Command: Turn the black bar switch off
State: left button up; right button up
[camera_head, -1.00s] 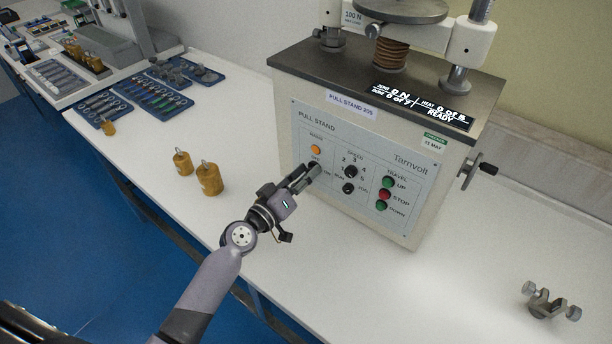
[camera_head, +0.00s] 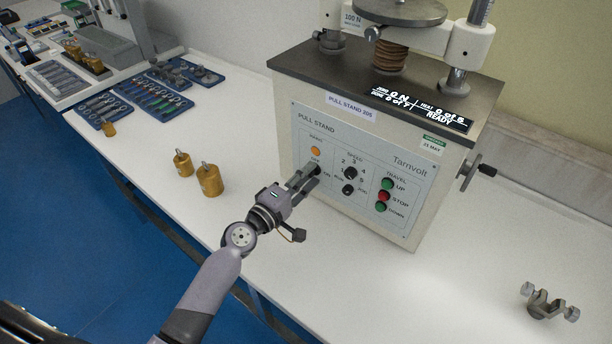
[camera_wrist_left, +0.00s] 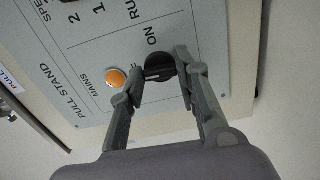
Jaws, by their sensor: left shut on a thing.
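The black bar switch (camera_wrist_left: 160,66) is on the pull stand's front panel, below the orange mains lamp. In the left wrist view it sits between the fingertips of my left gripper (camera_wrist_left: 161,73), which is shut on it. A pale mark shows on the switch near the left finger. The ON label is readable beside it; the OFF label is mostly hidden by a finger. In the head view my left gripper (camera_head: 312,173) reaches the panel from the lower left and covers most of the switch. The orange mains lamp (camera_head: 316,151) looks lit. My right gripper is not in view.
The speed knob (camera_head: 350,173), a smaller black knob (camera_head: 348,189) and the travel buttons (camera_head: 383,196) lie to the right on the panel. Brass weights (camera_head: 209,180) stand on the white bench to the left. A clamp (camera_head: 548,303) lies at right. The bench front is clear.

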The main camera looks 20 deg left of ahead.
pick_arm(q)
jog(key=shift+n, duration=0.4)
jog(key=o, duration=1.2)
jog(key=shift+c, duration=0.2)
jog(key=shift+s, duration=0.1)
jog(key=v, duration=1.2)
